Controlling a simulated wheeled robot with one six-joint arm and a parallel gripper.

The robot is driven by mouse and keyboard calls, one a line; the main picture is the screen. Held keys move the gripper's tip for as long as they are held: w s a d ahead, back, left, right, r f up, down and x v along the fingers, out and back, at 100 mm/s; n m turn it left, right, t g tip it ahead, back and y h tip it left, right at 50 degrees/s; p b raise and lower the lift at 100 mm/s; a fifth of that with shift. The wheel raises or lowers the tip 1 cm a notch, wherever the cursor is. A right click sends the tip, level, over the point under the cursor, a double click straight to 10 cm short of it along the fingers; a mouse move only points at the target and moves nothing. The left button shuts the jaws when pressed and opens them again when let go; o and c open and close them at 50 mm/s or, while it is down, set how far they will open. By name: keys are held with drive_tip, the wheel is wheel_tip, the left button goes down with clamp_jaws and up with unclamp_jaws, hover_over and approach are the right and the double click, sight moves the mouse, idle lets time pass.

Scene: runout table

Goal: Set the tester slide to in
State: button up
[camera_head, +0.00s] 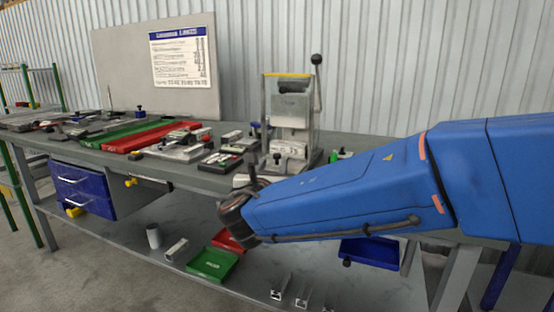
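A grey upright fixture (291,108) with a yellow top bar and a black-knobbed lever (317,75) stands on the table toward the right; it may be the tester. Small parts with dark knobs (277,158) sit at its foot. I cannot tell which part is the slide or how it is set. My blue arm reaches in from the right, in front of the table's front edge. The dark end of my arm, with my gripper (240,208), is left of and below the fixture, apart from it. Its fingers cannot be made out.
The grey table (205,178) carries a green tray (120,133), a red tray (150,136) and several small devices. Blue drawers (84,190) hang under its left part. The lower shelf holds a green bin (212,264) and metal pieces. A panel with a notice (180,58) stands behind.

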sight(276, 159)
drive_tip(key=w, duration=0.6)
drive_tip(key=shift+w+d, duration=0.2)
drive_tip(key=shift+d, duration=0.2)
clamp_jaws()
